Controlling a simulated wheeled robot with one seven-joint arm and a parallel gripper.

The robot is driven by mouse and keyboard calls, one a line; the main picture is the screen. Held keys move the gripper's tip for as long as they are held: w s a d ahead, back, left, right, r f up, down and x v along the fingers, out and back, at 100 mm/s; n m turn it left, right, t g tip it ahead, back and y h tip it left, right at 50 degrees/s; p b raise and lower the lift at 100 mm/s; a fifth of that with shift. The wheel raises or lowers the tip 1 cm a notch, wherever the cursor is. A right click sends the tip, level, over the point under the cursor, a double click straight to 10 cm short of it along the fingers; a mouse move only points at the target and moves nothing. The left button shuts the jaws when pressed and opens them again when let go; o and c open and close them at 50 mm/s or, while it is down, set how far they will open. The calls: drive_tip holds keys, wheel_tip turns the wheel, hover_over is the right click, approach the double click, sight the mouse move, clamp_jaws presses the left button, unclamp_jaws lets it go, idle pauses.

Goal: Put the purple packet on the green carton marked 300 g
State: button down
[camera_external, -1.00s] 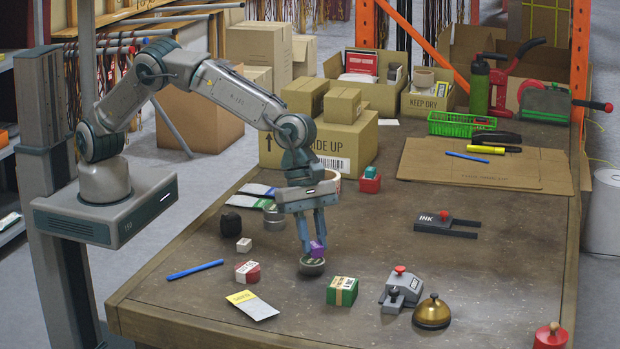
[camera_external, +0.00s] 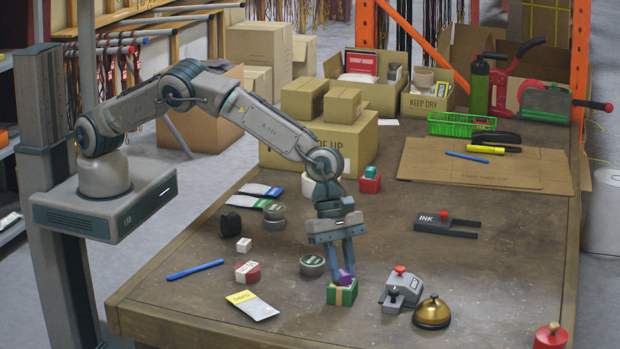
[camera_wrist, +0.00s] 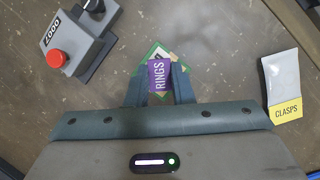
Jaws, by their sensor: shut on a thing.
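The purple packet (camera_external: 345,276) is between the fingers of my gripper (camera_external: 345,272), which is shut on it. In the wrist view the packet (camera_wrist: 160,74) shows the word RINGS between the fingertips (camera_wrist: 159,80). The green carton (camera_external: 342,295) stands on the table directly below, and its corners (camera_wrist: 149,54) show around the packet in the wrist view. The packet is tilted in the external view and looks at or just above the carton's top; I cannot tell if they touch. The carton's 300 g mark is not readable.
A grey device with a red button (camera_external: 400,288) and a brass bell (camera_external: 432,313) stand just right of the carton. A round tin (camera_external: 312,265), a red and white box (camera_external: 247,271) and a yellow-and-white packet (camera_external: 252,305) lie to the left. The table's middle is clear.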

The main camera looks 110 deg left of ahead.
drive_tip(key=shift+f, duration=0.1)
drive_tip(key=c, duration=1.3)
unclamp_jaws()
drive_tip(key=shift+o, duration=0.2)
drive_tip(key=s+a+r+m, duration=0.3)
drive_tip(key=s+a+r, duration=0.25)
drive_tip(key=r, duration=0.35)
drive_tip(key=s+a+r+m, duration=0.3)
drive_tip(key=s+a+r, duration=0.3)
drive_tip(key=r, duration=0.4)
drive_tip(key=s+a+m+y, duration=0.1)
drive_tip(key=s+a+m, duration=0.1)
drive_tip(key=s+m, duration=0.5)
drive_tip(key=s+a+m+y, duration=0.1)
drive_tip(key=s+a+m, duration=0.2)
drive_tip(key=s, duration=1.4)
drive_tip(key=s+a+m+y, duration=0.1)
drive_tip(key=s+a+m, duration=0.1)
drive_tip(key=s+m, duration=0.9)
drive_tip(key=shift+s+a+f+b, duration=0.2)
drive_tip(key=shift+s+a+b, duration=0.15)
drive_tip(key=shift+s+b, duration=0.1)
